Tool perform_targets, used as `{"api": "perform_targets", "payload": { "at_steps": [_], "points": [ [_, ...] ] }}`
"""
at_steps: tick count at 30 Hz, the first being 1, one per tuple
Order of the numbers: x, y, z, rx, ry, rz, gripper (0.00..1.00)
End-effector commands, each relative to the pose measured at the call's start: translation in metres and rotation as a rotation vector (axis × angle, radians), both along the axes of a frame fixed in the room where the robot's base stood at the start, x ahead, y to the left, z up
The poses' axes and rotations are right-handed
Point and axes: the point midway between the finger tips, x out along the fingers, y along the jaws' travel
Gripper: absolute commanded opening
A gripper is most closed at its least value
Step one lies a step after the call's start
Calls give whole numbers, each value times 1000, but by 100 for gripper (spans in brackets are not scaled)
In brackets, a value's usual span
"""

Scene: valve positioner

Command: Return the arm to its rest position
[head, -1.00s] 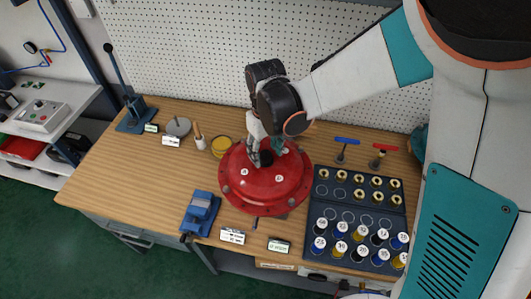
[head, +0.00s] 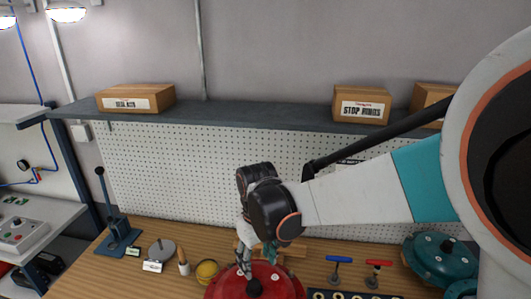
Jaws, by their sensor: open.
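My gripper (head: 256,272) is at the end of my white and teal arm, low in the middle of the head view. It is open, with its fingers pointing down over the red round valve body (head: 225,287). Only the upper part of the red body shows, cut off by the bottom edge. A dark hub (head: 254,288) shows at its middle. I cannot tell whether the fingers touch the red body.
A shelf (head: 230,112) with cardboard boxes (head: 135,98) runs above the pegboard (head: 170,165). On the bench stand a lever press (head: 119,243), a yellow tin (head: 207,271), blue-handled (head: 339,266) and red-handled tools (head: 375,271). A teal round housing (head: 440,258) sits right.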

Motion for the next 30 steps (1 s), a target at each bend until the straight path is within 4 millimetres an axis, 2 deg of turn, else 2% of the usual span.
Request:
{"api": "perform_targets", "payload": {
  "at_steps": [7,9,11,20,26,30],
  "points": [
    [67,-76,57,49,-149,-115,53],
    [81,-101,73,58,-195,-147,53],
    [82,-117,80,64,-230,-172,53],
    [31,-151,69,91,-308,-272,53],
    [-17,-177,49,114,-375,-360,53],
    [-51,-193,29,132,-423,-423,53]
  ]
}}
